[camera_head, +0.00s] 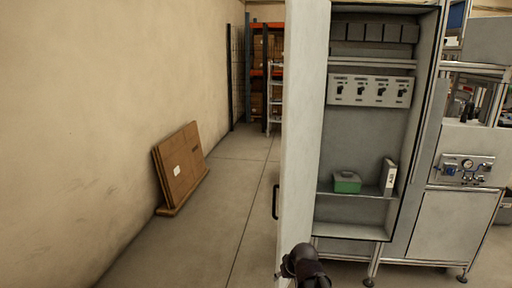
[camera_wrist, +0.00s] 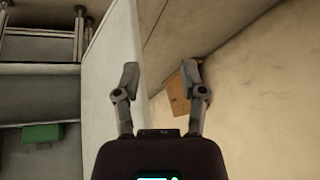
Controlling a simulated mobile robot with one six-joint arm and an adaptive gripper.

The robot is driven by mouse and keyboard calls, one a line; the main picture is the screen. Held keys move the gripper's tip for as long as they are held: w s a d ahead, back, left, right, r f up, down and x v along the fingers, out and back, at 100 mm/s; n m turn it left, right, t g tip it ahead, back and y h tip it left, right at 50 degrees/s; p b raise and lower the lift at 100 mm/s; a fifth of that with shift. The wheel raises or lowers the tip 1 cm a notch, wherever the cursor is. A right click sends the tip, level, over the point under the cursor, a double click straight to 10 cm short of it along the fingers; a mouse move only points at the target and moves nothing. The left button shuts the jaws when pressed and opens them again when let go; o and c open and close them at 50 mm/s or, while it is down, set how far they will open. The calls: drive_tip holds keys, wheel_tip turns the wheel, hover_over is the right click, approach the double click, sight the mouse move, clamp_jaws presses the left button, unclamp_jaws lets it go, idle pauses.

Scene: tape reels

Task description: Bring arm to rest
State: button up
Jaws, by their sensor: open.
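My gripper (camera_wrist: 160,78) shows in the wrist view with its two fingers apart and nothing between them. The white cabinet door (camera_wrist: 112,70) lies behind the left finger in that view, and floor and wall lie behind the right one. I cannot tell whether a finger touches the door. In the head view a dark part of my arm shows at the bottom, in front of the lower edge of the open cabinet door (camera_head: 303,130). My gripper's fingers cannot be made out there.
The open cabinet (camera_head: 370,130) holds a switch panel (camera_head: 370,91), a green box (camera_head: 347,182) and a white binder (camera_head: 389,177) on its shelf (camera_head: 358,195). Flattened cardboard (camera_head: 181,168) leans on the left wall. The floor aisle (camera_head: 235,190) between is clear. A machine (camera_head: 455,200) stands right.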

drive_tip(key=s+d+f+m+g+h, duration=0.25)
drive_tip(key=s+d+g, duration=0.25)
drive_tip(key=s+d, duration=0.45)
wheel_tip(320, 180, up, 19)
drive_tip(key=s+a+p, duration=0.1)
drive_tip(key=p, duration=1.7)
drive_tip(key=shift+s+a+p, duration=0.2)
drive_tip(key=shift+s+p, duration=0.15)
drive_tip(key=shift+a, duration=0.1)
